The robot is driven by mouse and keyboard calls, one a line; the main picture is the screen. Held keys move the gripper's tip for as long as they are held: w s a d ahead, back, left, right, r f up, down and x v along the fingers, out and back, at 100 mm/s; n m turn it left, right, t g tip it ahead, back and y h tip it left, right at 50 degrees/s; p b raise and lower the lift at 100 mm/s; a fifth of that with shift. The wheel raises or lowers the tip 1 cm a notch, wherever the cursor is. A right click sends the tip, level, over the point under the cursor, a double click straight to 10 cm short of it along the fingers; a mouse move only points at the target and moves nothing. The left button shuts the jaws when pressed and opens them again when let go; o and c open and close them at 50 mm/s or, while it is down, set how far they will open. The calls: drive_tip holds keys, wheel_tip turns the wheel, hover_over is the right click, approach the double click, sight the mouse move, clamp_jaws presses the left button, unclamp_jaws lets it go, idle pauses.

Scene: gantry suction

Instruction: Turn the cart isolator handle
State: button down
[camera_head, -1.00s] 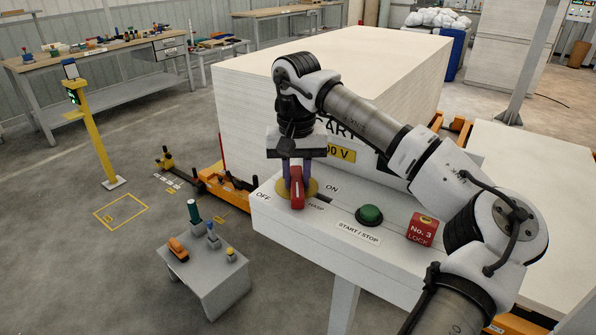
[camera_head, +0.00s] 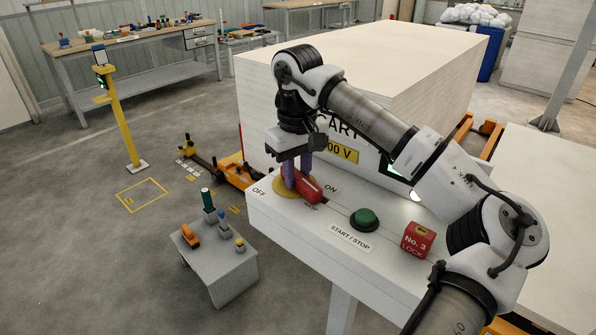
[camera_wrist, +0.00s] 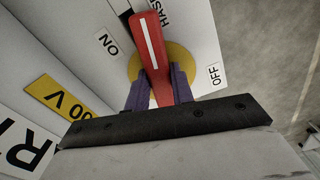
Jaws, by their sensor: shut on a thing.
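The red isolator handle (camera_head: 308,189) sits on a yellow disc (camera_head: 281,188) on top of the pale control box (camera_head: 275,215). In the head view its free end points to the lower right, between the OFF and ON labels and close to the HASP label. My gripper (camera_head: 296,180) reaches down from above, its purple fingers shut on the handle. In the wrist view the handle (camera_wrist: 150,45), with a white stripe, lies between both fingers (camera_wrist: 155,88). There ON is to its left, OFF to its right, and its free end is beside HASP.
A green START/STOP button (camera_head: 364,219) and a red No. 3 lock block (camera_head: 418,240) stand on the box, right of the handle. A large pale cart (camera_head: 360,70) rises behind. A small grey stand (camera_head: 222,275) with several items is at lower left.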

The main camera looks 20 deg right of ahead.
sight(298, 174)
drive_tip(key=shift+n, duration=0.6)
drive_tip(key=c, duration=1.2)
unclamp_jaws()
drive_tip(key=shift+r, duration=0.15)
drive_tip(key=shift+r, duration=0.35)
wheel_tip(298, 174, up, 13)
drive_tip(key=p, duration=0.9)
